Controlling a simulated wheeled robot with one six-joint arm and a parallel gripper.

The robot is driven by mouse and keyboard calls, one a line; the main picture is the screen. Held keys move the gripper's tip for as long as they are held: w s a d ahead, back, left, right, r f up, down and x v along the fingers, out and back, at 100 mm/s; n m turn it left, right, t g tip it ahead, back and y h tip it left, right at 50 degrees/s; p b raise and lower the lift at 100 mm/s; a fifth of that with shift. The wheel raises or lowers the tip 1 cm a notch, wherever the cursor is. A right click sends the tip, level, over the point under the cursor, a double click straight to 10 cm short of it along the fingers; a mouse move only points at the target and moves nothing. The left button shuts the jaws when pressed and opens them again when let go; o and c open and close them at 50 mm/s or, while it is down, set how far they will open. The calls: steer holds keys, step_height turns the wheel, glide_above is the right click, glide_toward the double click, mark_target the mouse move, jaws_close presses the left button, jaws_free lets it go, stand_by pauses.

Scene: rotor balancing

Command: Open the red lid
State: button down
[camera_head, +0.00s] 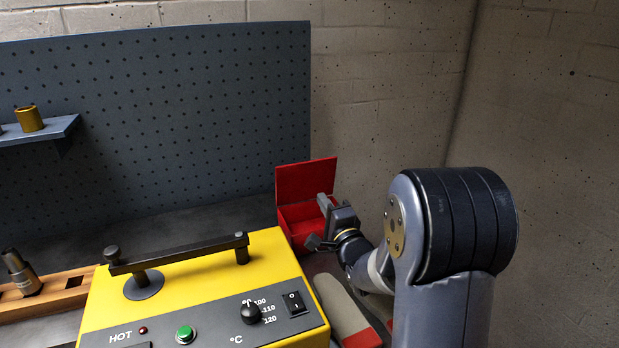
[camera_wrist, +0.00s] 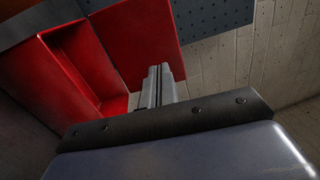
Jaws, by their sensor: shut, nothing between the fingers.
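The red lid (camera_head: 306,178) stands raised, close to upright, at the back of the red box (camera_head: 299,240). The box's inside partly shows below the lid. In the wrist view the lid (camera_wrist: 139,40) is behind my fingers, and the box (camera_wrist: 72,72) is to their left. My gripper (camera_head: 325,203) is at the box's right side, in front of the lid's lower right part. In the wrist view my gripper (camera_wrist: 158,72) is shut and empty, its fingers pressed together. Whether a fingertip touches the lid, I cannot tell. My gripper hides part of the box's right side.
A yellow heater unit (camera_head: 205,277) with a dark handle bar stands left of the box. A wooden rack (camera_head: 60,297) is at the far left. A blue pegboard (camera_head: 150,120) and a brick wall (camera_head: 380,100) stand behind. A shelf (camera_head: 45,131) holds a brass part.

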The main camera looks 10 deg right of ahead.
mark_target(306, 171)
steer(key=p+x, duration=0.1)
steer(key=x, duration=0.8)
steer(key=shift+w+a+p, duration=0.1)
steer(key=shift+w+p, duration=0.15)
steer(key=shift+p, duration=0.15)
steer(key=shift+r, duration=0.1)
steer(key=w+r+g+p, duration=0.1)
steer(key=p, duration=0.2)
steer(key=shift+a, duration=0.1)
steer(key=w+g+p, duration=0.1)
steer(key=p, duration=0.1)
steer(key=shift+w+a+r+g+h+p, duration=0.1)
steer(key=shift+w+g+h+p, duration=0.05)
steer(key=shift+g+h+p, duration=0.2)
steer(key=shift+w+a, duration=0.1)
steer(key=shift+w, duration=0.45)
steer(key=f+b+v, duration=0.1)
steer(key=b+v, duration=0.1)
steer(key=v, duration=0.9)
steer(key=shift+r, duration=0.35)
steer(key=shift+w, duration=0.1)
